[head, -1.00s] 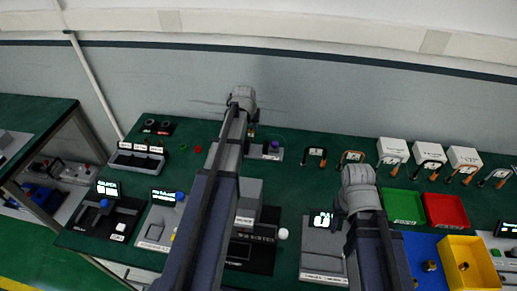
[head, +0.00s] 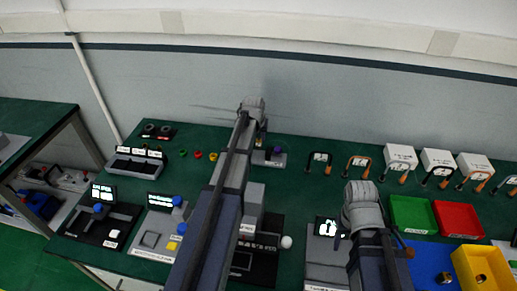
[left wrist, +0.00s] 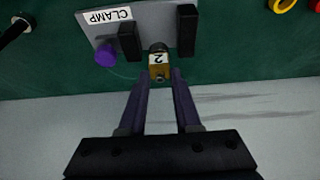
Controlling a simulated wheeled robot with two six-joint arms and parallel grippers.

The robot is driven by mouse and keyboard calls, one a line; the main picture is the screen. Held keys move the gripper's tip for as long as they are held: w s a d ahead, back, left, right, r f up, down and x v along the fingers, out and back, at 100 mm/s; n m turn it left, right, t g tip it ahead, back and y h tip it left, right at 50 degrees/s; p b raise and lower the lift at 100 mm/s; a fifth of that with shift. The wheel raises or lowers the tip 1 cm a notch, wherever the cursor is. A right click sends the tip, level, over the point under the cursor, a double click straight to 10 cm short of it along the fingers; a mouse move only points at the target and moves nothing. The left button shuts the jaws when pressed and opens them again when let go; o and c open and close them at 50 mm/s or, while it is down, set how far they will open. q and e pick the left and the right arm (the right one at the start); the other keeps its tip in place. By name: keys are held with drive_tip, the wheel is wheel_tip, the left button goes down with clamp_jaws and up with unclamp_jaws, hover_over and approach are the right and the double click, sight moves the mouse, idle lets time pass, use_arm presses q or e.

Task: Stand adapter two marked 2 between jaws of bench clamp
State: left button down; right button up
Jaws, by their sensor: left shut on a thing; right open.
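My left gripper (left wrist: 158,78) points at the bench clamp and is shut on adapter two (left wrist: 159,70), a brass-coloured block with a white face marked 2 and a dark top. The clamp (left wrist: 157,18) is a grey plate labelled CLAMP with two black jaws and a purple knob (left wrist: 106,55). In the left wrist view the adapter is at the near end of the gap between the jaws; its height above the plate is unclear. In the head view my left arm partly covers the clamp (head: 271,160). My right gripper (head: 361,196) is at the right, open, its fingers mostly hidden.
Several hooked tools and white boxes (head: 401,155) stand at the back right. Green (head: 412,216) and red (head: 458,219) trays and a yellow bin (head: 480,268) lie right of my right arm. Coloured rings (head: 198,155) lie left of the clamp.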

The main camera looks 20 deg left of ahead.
sight(258, 142)
use_arm(q)
wheel_tip(258, 142, down, 4)
drive_tip(key=b, duration=0.3)
drive_tip(key=shift+r+b, duration=0.2)
drive_tip(key=shift+b, duration=0.2)
use_arm(e)
wheel_tip(258, 142, down, 4)
drive_tip(key=shift+r, duration=0.15)
use_arm(q)
drive_tip(key=shift+f, duration=0.15)
drive_tip(key=c, duration=0.6)
unclamp_jaws()
drive_tip(key=shift+r, duration=0.2)
drive_tip(key=p+v, duration=1.1)
drive_tip(key=v, duration=0.1)
use_arm(e)
wheel_tip(258, 142, up, 11)
drive_tip(key=shift+r, duration=0.1)
